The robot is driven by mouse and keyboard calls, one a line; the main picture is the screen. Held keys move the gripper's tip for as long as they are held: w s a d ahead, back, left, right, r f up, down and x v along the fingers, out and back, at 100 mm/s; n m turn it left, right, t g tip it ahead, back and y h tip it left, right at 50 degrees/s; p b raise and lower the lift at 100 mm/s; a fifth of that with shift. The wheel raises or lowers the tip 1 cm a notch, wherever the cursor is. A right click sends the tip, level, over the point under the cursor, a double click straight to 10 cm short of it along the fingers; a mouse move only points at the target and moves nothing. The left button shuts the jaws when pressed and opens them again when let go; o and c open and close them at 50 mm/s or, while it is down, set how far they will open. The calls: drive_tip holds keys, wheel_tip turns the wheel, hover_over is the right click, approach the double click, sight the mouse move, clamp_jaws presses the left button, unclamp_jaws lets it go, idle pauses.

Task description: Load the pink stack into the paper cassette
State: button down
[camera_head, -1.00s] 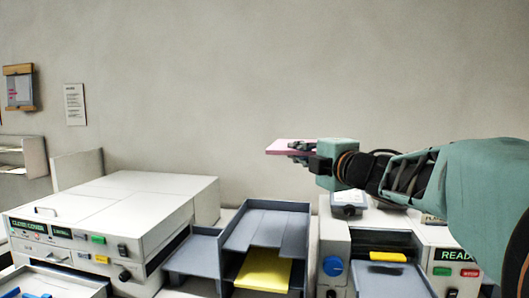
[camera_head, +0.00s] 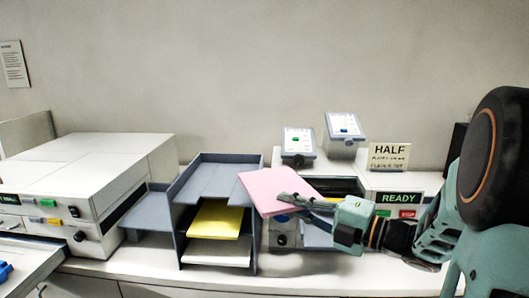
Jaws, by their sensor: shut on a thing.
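The pink stack (camera_head: 268,188) is held by my gripper (camera_head: 300,203), which is shut on its right edge. The stack is in the air, tilted so its top face shows, in front of the machine on the right. The stack and my gripper hide much of the machine's front, including most of a grey tray (camera_head: 318,238) there. I cannot tell for sure which part is the paper cassette.
A grey tray rack (camera_head: 174,222) to the left holds a yellow stack (camera_head: 216,220) and a white stack (camera_head: 216,252). A large white machine (camera_head: 75,180) stands at the far left.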

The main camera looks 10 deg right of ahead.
drive_tip(key=s+f+n+g+y, duration=0.2)
drive_tip(key=s, duration=0.7)
wheel_tip(320, 180, down, 20)
drive_tip(key=b, duration=2)
drive_tip(key=shift+a+r, duration=0.2)
drive_tip(key=shift+a, duration=0.1)
